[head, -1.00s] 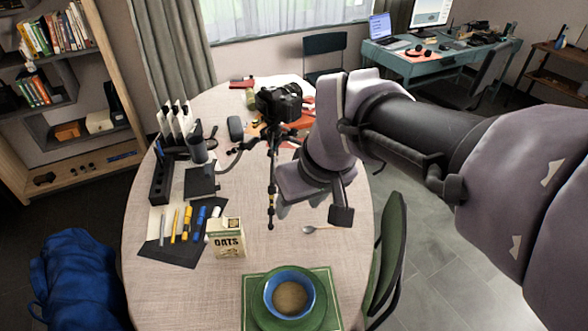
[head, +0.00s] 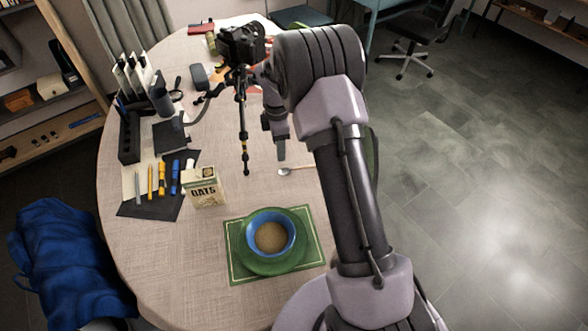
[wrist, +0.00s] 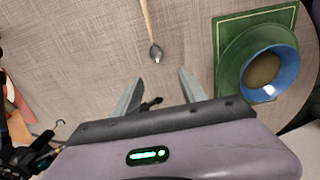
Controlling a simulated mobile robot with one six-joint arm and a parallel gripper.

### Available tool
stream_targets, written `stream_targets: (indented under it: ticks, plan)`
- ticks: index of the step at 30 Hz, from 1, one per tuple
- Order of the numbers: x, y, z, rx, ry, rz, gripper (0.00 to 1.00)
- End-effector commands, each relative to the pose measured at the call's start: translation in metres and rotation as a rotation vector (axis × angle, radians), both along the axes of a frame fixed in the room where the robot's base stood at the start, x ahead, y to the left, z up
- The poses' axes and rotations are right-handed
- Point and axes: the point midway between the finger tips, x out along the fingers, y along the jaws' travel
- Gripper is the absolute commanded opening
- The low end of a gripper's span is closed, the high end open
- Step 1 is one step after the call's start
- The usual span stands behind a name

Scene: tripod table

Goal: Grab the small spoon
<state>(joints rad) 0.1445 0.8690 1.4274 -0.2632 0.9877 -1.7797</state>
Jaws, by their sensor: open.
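The small spoon (head: 290,170) lies on the table, right of the tripod's foot in the head view, with its dark metal bowl to the left. In the wrist view the spoon (wrist: 155,50) shows its bowl pointing toward my gripper and its wooden-coloured handle running off the top edge. My gripper (wrist: 156,82) is open and empty, its two fingers apart just short of the spoon's bowl, which lies ahead of the gap. In the head view my gripper (head: 279,150) is partly hidden by my arm, close to the spoon.
A camera on a tripod (head: 242,100) stands left of my gripper. An oats box (head: 205,188) stands at left front. A blue bowl (head: 271,232) on a green plate and green placemat (head: 240,272) lies in front. A chair is partly hidden behind my arm.

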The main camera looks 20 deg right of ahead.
Motion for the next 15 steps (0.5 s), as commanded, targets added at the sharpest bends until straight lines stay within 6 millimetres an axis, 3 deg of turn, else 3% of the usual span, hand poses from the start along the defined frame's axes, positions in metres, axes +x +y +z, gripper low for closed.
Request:
stream_targets:
  ticks: [1, 4, 15]
  plan:
    - [-0.001, 0.000, -0.022, 0.001, 0.003, 0.000, 0.49]
    - [0.000, -0.001, -0.048, -0.001, 0.002, 0.000, 0.49]
    - [0.002, -0.010, -0.095, 0.000, 0.000, -0.004, 0.49]
